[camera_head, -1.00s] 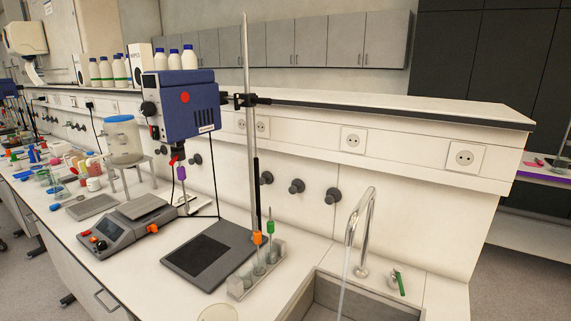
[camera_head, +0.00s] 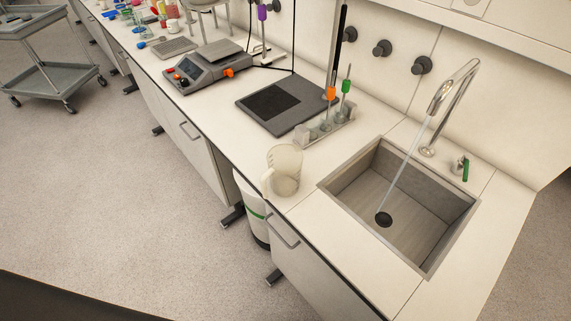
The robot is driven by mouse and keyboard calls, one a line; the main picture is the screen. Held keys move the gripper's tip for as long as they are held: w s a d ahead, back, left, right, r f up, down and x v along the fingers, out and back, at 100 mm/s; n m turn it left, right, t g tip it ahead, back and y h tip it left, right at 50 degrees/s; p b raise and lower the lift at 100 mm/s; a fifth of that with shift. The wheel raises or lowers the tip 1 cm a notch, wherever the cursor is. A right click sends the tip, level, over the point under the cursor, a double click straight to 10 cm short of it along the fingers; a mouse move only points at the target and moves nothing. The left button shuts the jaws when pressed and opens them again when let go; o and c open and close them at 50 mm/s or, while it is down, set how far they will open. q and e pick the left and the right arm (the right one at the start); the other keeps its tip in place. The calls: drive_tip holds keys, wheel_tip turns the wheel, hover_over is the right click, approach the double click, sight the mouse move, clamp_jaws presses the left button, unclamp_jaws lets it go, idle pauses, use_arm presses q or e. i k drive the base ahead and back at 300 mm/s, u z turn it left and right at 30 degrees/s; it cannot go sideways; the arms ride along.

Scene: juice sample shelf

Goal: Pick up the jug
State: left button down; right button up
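The jug (camera_head: 285,168) is a translucent, pale cream pitcher. It stands upright on the white bench top near the front edge, to the left of the sink. Its handle is on the left side, toward the bench's front edge. Nothing touches it that I can see. Neither of my grippers is in the picture.
Right of the jug is a sink (camera_head: 396,205) with water running from the tap (camera_head: 446,108). Behind the jug are a rack (camera_head: 322,130) with tools and a dark stirrer base (camera_head: 290,103). A hot plate (camera_head: 207,68) stands further left. Open floor (camera_head: 110,190) lies in front, with a grey cart (camera_head: 58,77).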

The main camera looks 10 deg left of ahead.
sight(284, 162)
drive_tip(key=z, duration=0.05)
drive_tip(key=k, duration=1)
drive_tip(key=z, duration=2.1)
drive_tip(key=i, duration=1.1)
drive_tip(key=u, duration=2)
